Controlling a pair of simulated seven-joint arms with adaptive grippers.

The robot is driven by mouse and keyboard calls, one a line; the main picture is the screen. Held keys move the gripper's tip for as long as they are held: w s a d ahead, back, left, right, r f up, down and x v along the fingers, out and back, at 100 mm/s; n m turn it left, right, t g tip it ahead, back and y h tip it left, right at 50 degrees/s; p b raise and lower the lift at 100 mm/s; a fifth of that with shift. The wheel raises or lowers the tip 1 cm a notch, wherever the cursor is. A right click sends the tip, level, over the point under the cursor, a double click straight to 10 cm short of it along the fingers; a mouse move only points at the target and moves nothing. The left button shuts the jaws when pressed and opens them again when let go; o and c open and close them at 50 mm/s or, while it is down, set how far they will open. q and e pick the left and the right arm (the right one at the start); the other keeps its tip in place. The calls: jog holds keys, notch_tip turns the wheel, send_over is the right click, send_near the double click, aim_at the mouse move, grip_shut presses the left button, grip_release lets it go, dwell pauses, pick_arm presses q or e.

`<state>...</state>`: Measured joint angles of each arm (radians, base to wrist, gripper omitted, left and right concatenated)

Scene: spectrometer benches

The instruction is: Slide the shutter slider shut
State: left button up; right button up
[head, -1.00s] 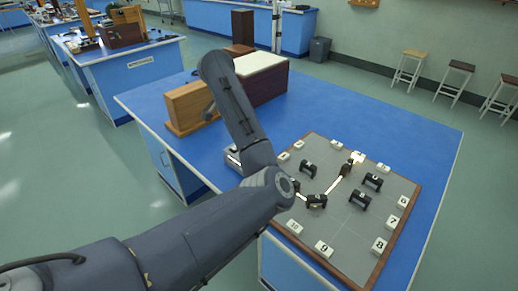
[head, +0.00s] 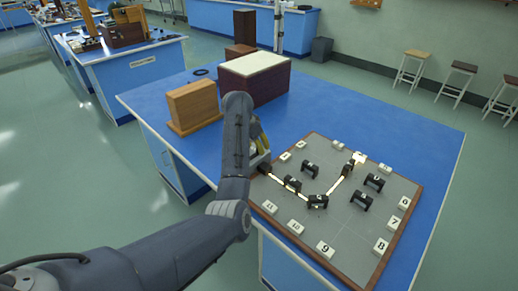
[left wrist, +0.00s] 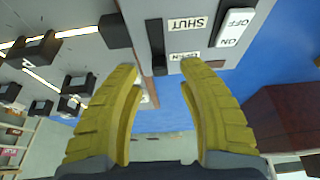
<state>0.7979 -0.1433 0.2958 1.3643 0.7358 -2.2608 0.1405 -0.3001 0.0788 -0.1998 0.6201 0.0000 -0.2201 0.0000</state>
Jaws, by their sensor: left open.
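The shutter slider is a dark knob (left wrist: 159,66) at the end of a dark slot in a grey panel (left wrist: 198,42), beside the OPEN label (left wrist: 184,56). The SHUT label (left wrist: 187,23) is at the slot's other end. My left gripper (left wrist: 160,70) has two yellow fingers, apart and empty, with the knob near the gap between their tips; I cannot tell whether they touch it. In the head view my left arm largely hides the instrument, and a bit of yellow finger shows beside it. My right gripper is not in view.
A white ON/OFF rocker switch (left wrist: 236,27) sits beside the labels. A grey board (head: 335,235) holds several black mounts and numbered white blocks, with a bright beam (head: 335,187) across it. A wooden block (head: 194,105) and a dark box with pale top (head: 254,80) stand behind.

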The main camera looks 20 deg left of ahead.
pick_arm(q)
jog(key=shift+x, duration=1.3)
jog(key=shift+c, duration=0.3)
grip_shut()
jog(key=shift+d, duration=0.1)
